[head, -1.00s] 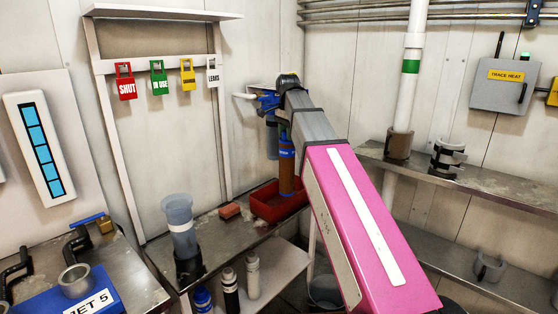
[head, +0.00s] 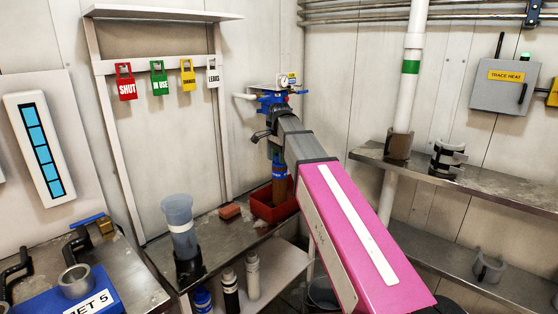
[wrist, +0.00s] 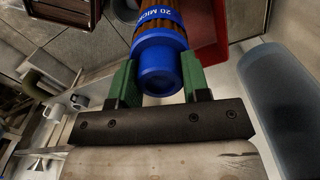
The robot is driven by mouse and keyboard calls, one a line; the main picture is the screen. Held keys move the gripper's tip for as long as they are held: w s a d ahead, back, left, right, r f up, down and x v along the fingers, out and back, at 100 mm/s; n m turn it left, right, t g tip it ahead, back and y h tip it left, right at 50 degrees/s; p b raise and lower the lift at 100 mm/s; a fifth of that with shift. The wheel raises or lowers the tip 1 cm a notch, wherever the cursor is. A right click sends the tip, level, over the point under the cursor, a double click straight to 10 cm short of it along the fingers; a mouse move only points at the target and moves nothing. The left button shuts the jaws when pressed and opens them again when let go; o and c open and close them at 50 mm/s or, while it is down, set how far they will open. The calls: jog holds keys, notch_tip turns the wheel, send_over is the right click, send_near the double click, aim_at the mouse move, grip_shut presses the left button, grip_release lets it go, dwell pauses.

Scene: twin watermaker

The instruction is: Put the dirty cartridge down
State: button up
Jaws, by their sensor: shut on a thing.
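The dirty cartridge (head: 279,188) is a brown cylinder with a blue end cap marked "20 MICRON"; the cap fills the top middle of the wrist view (wrist: 158,62). My gripper (wrist: 160,84) is shut on this blue end, one green finger on each side. In the head view the cartridge hangs roughly upright below my wrist, at the red tray (head: 262,210). Its lower end is hidden behind the tray's near wall or in the tray; I cannot tell whether it touches the bottom. The tray also shows in the wrist view (wrist: 208,22).
A translucent bluish housing (head: 178,212) stands in a dark holder left of the tray and shows large at right in the wrist view. A reddish block (head: 230,211) lies on the steel bench between them. A blue filter head (head: 275,100) is on the wall behind my arm.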

jog(key=shift+w+a+f, duration=0.15)
jog(key=shift+a+f, duration=0.05)
jog(key=shift+f, duration=0.5)
jog(key=o, duration=0.9)
jog(key=shift+f, duration=0.1)
notch_tip(320, 180, up, 12)
jog(key=shift+r, duration=0.15)
